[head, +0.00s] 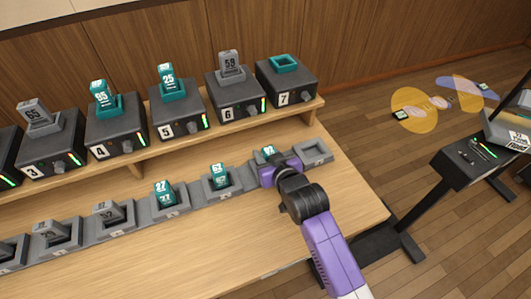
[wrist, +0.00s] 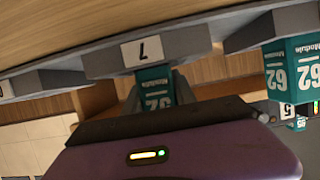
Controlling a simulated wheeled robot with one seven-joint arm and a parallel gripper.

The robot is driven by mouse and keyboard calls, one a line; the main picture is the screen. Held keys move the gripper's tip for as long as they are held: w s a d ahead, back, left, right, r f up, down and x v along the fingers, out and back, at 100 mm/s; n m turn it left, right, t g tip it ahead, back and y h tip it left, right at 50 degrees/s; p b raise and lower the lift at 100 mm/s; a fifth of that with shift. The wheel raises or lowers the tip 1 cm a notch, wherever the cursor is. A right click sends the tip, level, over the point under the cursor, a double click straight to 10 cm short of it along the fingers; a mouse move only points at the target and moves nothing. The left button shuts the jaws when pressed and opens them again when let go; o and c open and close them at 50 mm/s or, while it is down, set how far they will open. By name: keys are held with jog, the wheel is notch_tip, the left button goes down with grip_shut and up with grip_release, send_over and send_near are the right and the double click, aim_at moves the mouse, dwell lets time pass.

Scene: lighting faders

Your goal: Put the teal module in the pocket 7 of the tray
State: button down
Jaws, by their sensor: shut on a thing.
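The tray is a long grey row of pockets (head: 317,155) along the front of the bench. A teal module (head: 267,151) stands at the pocket beside the one with teal 62. In the wrist view this module (wrist: 157,88) is upright behind the pocket's label 7 (wrist: 148,50). My gripper (head: 275,168) is shut on it from the front right, and hides much of it in the head view. Its lower end is behind the pocket's front wall; I cannot tell whether it touches the bottom.
Teal modules 62 (head: 219,175) and 27 (head: 165,193) stand in pockets to the left, with grey modules beyond. The far right pocket is empty. Behind, black dimmer boxes stand on a shelf; box 7 (head: 285,85) has an empty teal socket. A black stand (head: 480,155) is at right.

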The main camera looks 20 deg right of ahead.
jog(key=shift+f, duration=0.15)
jog(key=c, duration=1)
grip_release()
jog(key=shift+s+r, duration=0.25)
jog(key=shift+r, duration=0.05)
jog(key=v, duration=1.1)
jog(key=shift+s+r, duration=0.15)
jog(key=shift+s, duration=0.05)
